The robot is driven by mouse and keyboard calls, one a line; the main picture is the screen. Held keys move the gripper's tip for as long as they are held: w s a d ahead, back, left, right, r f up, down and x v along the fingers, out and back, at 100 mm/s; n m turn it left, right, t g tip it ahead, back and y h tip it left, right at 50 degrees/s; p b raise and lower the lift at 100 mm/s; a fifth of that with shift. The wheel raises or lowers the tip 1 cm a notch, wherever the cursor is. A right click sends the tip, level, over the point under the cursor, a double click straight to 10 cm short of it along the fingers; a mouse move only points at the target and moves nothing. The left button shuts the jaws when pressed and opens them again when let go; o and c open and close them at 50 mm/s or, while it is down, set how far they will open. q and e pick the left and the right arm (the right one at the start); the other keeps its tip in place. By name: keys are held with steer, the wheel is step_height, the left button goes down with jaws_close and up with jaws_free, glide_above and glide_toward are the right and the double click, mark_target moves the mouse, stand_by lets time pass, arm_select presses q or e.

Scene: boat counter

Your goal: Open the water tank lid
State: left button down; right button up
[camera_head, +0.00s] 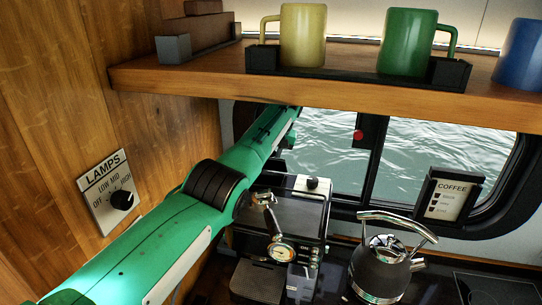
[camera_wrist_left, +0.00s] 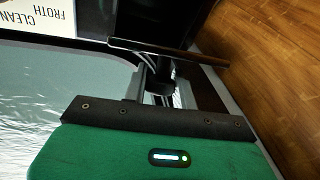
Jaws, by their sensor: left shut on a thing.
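The coffee machine (camera_head: 296,222) stands on the counter below the window, with a gauge on its front. My left arm reaches over from the lower left to behind the machine, and its gripper is hidden under the shelf in the head view. In the left wrist view, my left gripper (camera_wrist_left: 158,84) is shut on a small dark part beneath a thin dark plate, which appears to be the water tank lid (camera_wrist_left: 180,52). The plate is seen almost edge-on and tilted. The tank itself cannot be made out. My right gripper is not in view.
A wooden shelf (camera_head: 220,80) with a yellow mug (camera_head: 303,35), a green mug (camera_head: 408,42) and a blue mug (camera_head: 521,55) hangs above the arm. A kettle (camera_head: 382,268) stands right of the machine. The lamps panel (camera_head: 110,190) is on the left wall.

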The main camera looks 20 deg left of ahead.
arm_select(q)
steer(key=shift+w+r, duration=0.15)
steer(key=shift+r, duration=0.05)
stand_by(0.5)
steer(key=c, duration=1.3)
jaws_free()
steer(key=shift+c, duration=0.2)
steer(key=shift+o, duration=1.2)
steer(key=shift+f, duration=0.1)
steer(key=b+v, duration=0.3)
steer(key=v, duration=0.4)
steer(key=shift+r+b, duration=0.25)
steer(key=shift+b, duration=0.1)
steer(key=shift+d, duration=0.1)
